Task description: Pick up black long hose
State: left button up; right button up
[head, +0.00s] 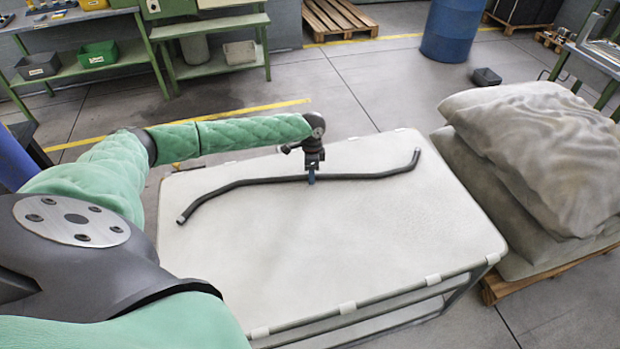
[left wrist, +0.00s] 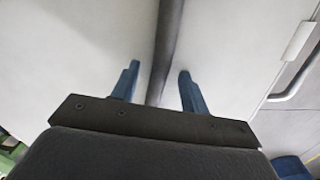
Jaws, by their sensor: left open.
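The black long hose (head: 255,182) lies across the far part of a white-topped table (head: 330,240). Its left end bends toward the near left and its right end bends up and away. My left gripper (head: 311,178) is over the middle of the hose, pointing down. In the left wrist view, its two blue fingers (left wrist: 157,88) are open, with the hose (left wrist: 168,45) running between them. A gap shows on both sides of the hose. The head view does not show how far the fingertips are above the tabletop. My right gripper is not in view.
Stacked grey sacks (head: 540,150) on a pallet stand close to the table's right side. A blue barrel (head: 457,30) and a small dark box (head: 486,77) are on the floor beyond. Green shelving (head: 85,65) stands at the back left. The near tabletop is clear.

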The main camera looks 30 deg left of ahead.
pick_arm(q)
jog(key=shift+f, duration=0.15)
grip_shut()
jog(key=shift+r, duration=0.2)
